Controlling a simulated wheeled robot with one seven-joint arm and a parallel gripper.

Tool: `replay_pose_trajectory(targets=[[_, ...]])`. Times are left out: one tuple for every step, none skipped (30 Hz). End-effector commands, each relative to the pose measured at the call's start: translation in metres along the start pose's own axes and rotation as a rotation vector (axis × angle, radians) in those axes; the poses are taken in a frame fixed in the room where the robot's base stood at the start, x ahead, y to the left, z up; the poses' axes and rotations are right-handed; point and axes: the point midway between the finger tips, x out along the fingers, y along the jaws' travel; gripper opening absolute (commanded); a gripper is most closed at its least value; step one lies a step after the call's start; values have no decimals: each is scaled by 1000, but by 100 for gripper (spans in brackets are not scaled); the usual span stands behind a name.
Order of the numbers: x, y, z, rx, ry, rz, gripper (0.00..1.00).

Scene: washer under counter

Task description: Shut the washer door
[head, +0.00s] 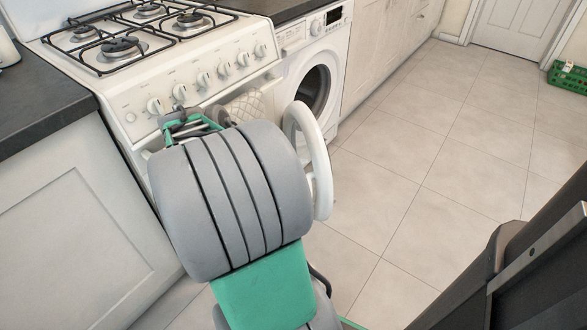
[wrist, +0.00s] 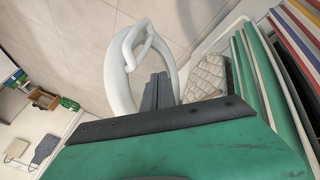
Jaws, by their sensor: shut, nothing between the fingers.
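The white washer (head: 322,62) stands under the counter with its round dark opening showing. Its white ring-shaped door (head: 320,165) is open, swung out towards me, and partly hidden behind my arm. In the wrist view, the door (wrist: 117,78) and its raised handle (wrist: 128,52) lie just past my fingers. My gripper (wrist: 160,80) is shut and empty, its dark fingers overlapping the ring's middle in the picture. I cannot tell whether they touch the door. In the head view my arm hides the fingertips.
A white gas stove (head: 190,75) stands left of the washer, close to my arm. A quilted cloth (head: 247,106) hangs on its front and also shows beside my fingers in the wrist view (wrist: 205,80). Tiled floor (head: 410,150) is clear to the right. A green crate (head: 568,76) sits far off.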

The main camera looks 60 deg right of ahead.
Motion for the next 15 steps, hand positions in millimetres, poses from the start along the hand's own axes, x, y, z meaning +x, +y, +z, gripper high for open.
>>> replay_pose_trajectory(targets=[[5, 16, -5, 33, -6, 33, 0], [8, 22, -6, 45, -7, 46, 0], [12, 25, -7, 53, -6, 55, 0], [16, 26, -7, 55, -6, 57, 0], [20, 26, -6, 55, -6, 57, 0], [26, 25, -6, 54, -7, 56, 0], [32, 25, -5, 54, -7, 56, 0], [38, 26, -5, 55, -7, 56, 0], [46, 26, -5, 56, -8, 56, 0], [53, 26, -4, 55, -9, 55, 0], [60, 27, -4, 55, -9, 55, 0], [70, 28, -4, 56, -10, 56, 0], [76, 28, -4, 56, -10, 55, 0], [83, 28, -4, 56, -9, 55, 0], [92, 28, -4, 56, -9, 55, 0]])
